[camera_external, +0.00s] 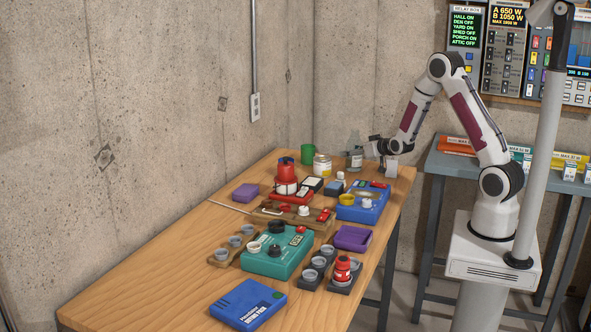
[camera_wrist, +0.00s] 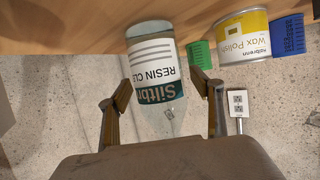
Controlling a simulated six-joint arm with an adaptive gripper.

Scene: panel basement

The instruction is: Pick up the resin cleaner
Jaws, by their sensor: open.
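The resin cleaner (camera_wrist: 152,75) is a clear bottle with a white and dark green label reading "RESIN CL…"; it appears upside down in the wrist view. In the external view the resin cleaner (camera_external: 354,160) stands at the far right end of the wooden table. My gripper (camera_wrist: 160,90) is open, with one finger on each side of the bottle in the picture and visible gaps to both. In the external view my gripper (camera_external: 374,149) is at the bottle's right side. I cannot tell how deep the bottle sits between the fingers.
A yellow-and-white wax polish tin (camera_wrist: 242,36) and a green container (camera_wrist: 202,54) are close to the bottle. The wooden table (camera_external: 130,290) is crowded in the middle with coloured devices, including a teal box (camera_external: 262,264). Its near left part is clear. A concrete wall is behind.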

